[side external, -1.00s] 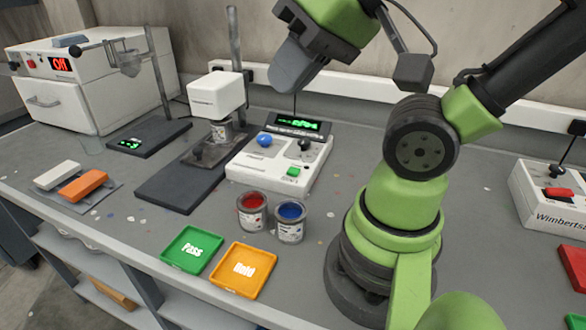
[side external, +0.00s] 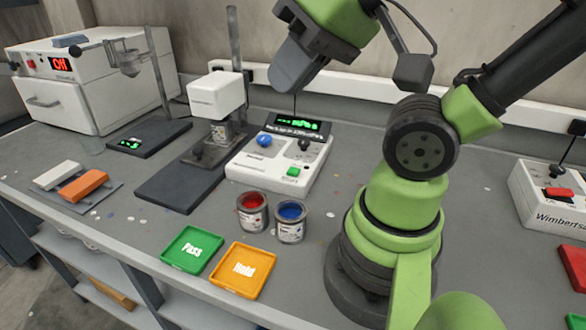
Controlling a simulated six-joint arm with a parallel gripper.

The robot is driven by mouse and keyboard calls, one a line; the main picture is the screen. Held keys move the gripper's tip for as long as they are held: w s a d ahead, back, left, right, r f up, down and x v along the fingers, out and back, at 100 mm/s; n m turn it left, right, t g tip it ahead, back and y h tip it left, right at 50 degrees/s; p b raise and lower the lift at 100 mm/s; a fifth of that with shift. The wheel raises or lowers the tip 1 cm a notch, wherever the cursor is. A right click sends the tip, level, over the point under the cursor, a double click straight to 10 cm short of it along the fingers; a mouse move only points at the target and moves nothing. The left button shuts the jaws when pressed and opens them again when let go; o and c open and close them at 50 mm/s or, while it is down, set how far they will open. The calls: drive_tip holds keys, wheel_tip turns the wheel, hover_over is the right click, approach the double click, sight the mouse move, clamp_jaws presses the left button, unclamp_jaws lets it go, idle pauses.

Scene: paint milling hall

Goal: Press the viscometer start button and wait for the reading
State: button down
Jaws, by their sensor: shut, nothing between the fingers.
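The viscometer's white control box (side external: 262,172) stands on the bench in the middle. It has a green button (side external: 293,171), a blue knob (side external: 264,140), a black knob (side external: 304,145) and a lit display (side external: 298,124) with green characters too small to read. The viscometer's white head (side external: 215,96) is on a post, above a small can (side external: 221,133) on the stand. My gripper (side external: 281,82) is shut and empty, raised above and behind the control box, apart from the button.
Open cans of red paint (side external: 252,213) and blue paint (side external: 290,222) stand in front of the control box. Beside them lie a green Pass tray (side external: 191,249) and an orange Hold tray (side external: 243,270). A white oven (side external: 90,85) is at back left.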

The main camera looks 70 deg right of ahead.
idle(0.3)
drive_tip(key=m+g+y, duration=0.3)
drive_tip(key=m+y, duration=0.3)
drive_tip(key=m, duration=2.2)
hover_over(293, 168)
wheel_tip(293, 168, down, 16)
drive_tip(key=r, duration=0.1)
drive_tip(key=shift+f, duration=0.25)
drive_tip(key=shift+f, duration=4.4)
